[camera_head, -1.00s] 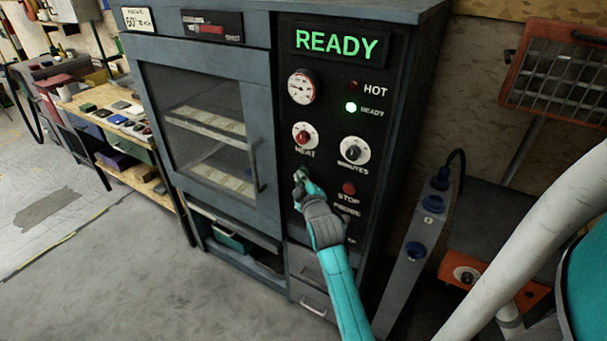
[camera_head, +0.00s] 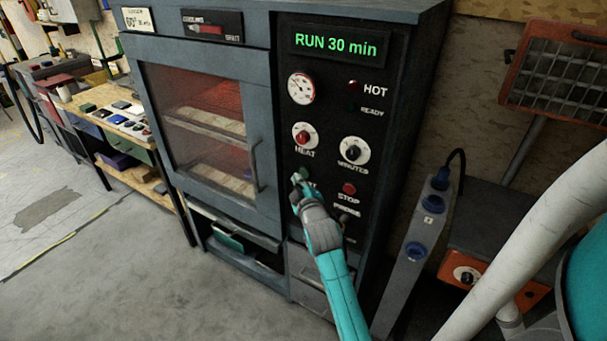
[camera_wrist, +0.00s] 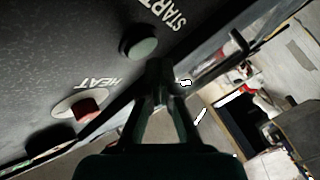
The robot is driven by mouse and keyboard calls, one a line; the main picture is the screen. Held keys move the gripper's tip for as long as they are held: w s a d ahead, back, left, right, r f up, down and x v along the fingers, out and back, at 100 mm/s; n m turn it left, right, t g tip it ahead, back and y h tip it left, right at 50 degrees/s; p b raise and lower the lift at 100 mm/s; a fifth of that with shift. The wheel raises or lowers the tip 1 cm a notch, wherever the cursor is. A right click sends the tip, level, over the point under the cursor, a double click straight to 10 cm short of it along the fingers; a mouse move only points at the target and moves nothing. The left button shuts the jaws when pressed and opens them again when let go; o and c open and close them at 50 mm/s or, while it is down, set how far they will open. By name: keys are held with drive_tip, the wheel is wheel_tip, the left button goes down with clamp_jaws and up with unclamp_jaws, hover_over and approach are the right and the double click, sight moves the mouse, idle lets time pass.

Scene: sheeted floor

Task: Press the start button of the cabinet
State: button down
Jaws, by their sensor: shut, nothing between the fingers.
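The cabinet (camera_head: 262,110) is a dark grey oven-like unit with a glass door, lit reddish inside. Its display (camera_head: 335,46) reads "RUN 30 min" in green. The green start button (camera_wrist: 139,44) shows in the wrist view beside the START lettering. In the head view the start button (camera_head: 299,174) is partly covered by my fingers. My gripper (camera_head: 300,188) is shut and empty at the control panel, its tips close by the button. In the wrist view my gripper (camera_wrist: 160,72) has its tips just beside the button; I cannot tell whether they touch it.
The red stop button (camera_head: 349,188) is right of my gripper. Above are the heat knob (camera_head: 304,136) and minutes knob (camera_head: 352,151). A grey post with blue sockets (camera_head: 417,240) and a heater (camera_head: 556,72) stand at right. Open floor (camera_head: 110,270) lies at left.

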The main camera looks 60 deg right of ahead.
drive_tip(key=shift+s+a, duration=0.2)
drive_tip(key=shift+a, duration=2.3)
drive_tip(key=s+a+f+t+y, duration=0.1)
drive_tip(key=s+a+f+y, duration=0.1)
drive_tip(key=s+a+f, duration=0.4)
drive_tip(key=s+a+f+y, duration=0.2)
drive_tip(key=s+a, duration=0.1)
drive_tip(key=a, duration=0.5)
drive_tip(key=s+a+f+t+y, duration=0.1)
drive_tip(key=s+a+f+y, duration=0.1)
drive_tip(key=s+a+f, duration=0.4)
drive_tip(key=s+a+r+y, duration=0.1)
drive_tip(key=s+a+r, duration=0.1)
drive_tip(key=s+a, duration=0.2)
drive_tip(key=s+a+r+m+y, duration=0.1)
drive_tip(key=s+a, duration=0.3)
drive_tip(key=s, duration=0.6)
drive_tip(key=s+a+r+y, duration=0.3)
drive_tip(key=s+a, duration=0.1)
drive_tip(key=s, duration=0.4)
drive_tip(key=shift+a+r+m, duration=0.2)
drive_tip(key=shift+a+m, duration=0.1)
drive_tip(key=shift+m, duration=0.1)
